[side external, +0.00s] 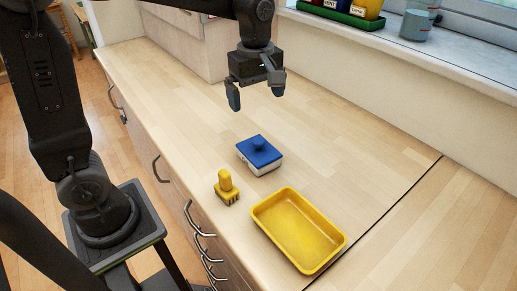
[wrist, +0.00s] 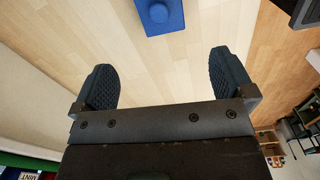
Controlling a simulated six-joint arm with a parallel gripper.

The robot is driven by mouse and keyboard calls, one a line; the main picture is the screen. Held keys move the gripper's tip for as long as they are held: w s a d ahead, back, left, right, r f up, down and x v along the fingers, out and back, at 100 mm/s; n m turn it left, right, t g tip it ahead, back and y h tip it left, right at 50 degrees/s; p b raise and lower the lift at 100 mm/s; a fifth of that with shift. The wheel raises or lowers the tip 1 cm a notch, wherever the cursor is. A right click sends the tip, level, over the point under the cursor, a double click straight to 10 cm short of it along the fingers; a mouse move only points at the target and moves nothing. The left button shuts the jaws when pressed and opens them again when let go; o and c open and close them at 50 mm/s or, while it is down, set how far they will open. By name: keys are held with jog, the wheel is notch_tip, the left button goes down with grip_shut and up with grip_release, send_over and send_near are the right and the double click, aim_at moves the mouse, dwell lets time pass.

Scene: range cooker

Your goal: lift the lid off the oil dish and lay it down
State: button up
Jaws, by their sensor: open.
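The oil dish (side external: 266,169) is a small white square dish on the wooden worktop, in the middle of the side view. Its blue lid (side external: 260,150) sits on top and has a round blue knob in the centre. The lid also shows at the top edge of the wrist view (wrist: 172,24), partly cut off, with the knob visible. My gripper (side external: 256,101) is open and empty, in the air above the worktop, behind and above the dish in the side view. In the wrist view, its two dark ribbed fingers (wrist: 165,80) are spread wide, with bare wood between them.
A yellow brush (side external: 226,188) stands left of the dish, near the worktop's front edge. An empty yellow tray (side external: 332,251) lies to the right and nearer the camera. The worktop (side external: 350,140) is clear right of the dish. A windowsill with pots on a green tray (side external: 340,14) is behind.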

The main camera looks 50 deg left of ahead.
aim_at(258, 140)
jog(key=shift+n, duration=0.4)
jog(key=f, duration=1.4)
jog(key=shift+w+d+f, duration=0.15)
jog(key=shift+w, duration=0.05)
jog(key=c, duration=0.8)
